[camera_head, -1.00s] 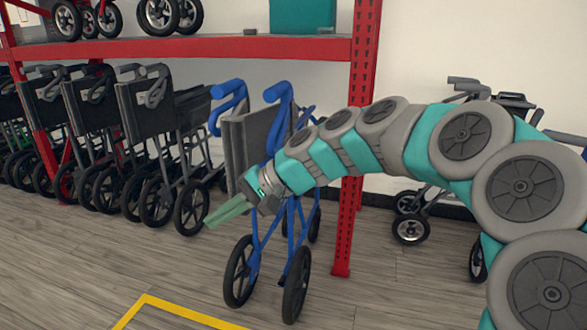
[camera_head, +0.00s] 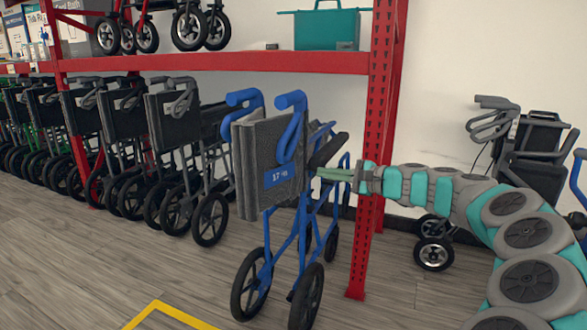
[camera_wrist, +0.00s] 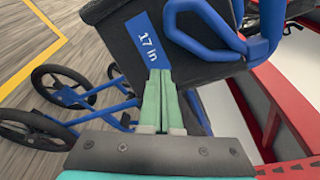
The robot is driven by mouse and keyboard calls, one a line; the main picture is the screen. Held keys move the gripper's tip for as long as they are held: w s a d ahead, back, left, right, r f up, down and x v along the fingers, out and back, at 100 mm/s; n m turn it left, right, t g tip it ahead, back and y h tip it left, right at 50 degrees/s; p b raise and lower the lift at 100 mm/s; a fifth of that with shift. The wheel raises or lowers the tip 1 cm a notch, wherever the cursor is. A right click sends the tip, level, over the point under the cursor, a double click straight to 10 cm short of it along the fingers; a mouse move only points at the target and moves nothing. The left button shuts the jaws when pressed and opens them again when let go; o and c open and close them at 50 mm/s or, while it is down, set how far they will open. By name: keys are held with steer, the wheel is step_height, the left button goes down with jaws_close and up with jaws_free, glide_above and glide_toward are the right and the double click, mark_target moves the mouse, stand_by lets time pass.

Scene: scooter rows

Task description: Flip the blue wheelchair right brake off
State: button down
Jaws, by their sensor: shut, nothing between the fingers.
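The blue wheelchair (camera_head: 268,170) stands folded with its grey backrest and a blue "17 in" label facing the head camera. My gripper (camera_head: 322,174) is at the right side of its backrest, near the dark armrest, with its green fingers together and empty. In the wrist view the fingertips of my gripper (camera_wrist: 159,76) lie just below the label (camera_wrist: 146,40) on the backrest. I cannot make out the right brake lever in either view.
A red shelf post (camera_head: 378,150) stands just behind and right of the wheelchair, close to my arm. Black folded wheelchairs (camera_head: 180,135) line the left. A grey rollator (camera_head: 530,150) stands at the right. Wood floor with a yellow line (camera_head: 165,308) is open in front.

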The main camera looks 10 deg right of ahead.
steer(key=w+a, duration=0.4)
steer(key=a, duration=0.4)
steer(key=shift+w+a+r, duration=0.15)
steer(key=shift+a+r, duration=0.1)
steer(key=shift+r, duration=0.2)
stand_by(0.4)
steer(key=s+a+r+m+p, duration=0.2)
steer(key=r+p, duration=0.4)
steer(key=p, duration=0.3)
steer(key=shift+s+a+r+g, duration=0.25)
steer(key=shift+s+a+g, duration=0.2)
steer(key=shift+s, duration=0.55)
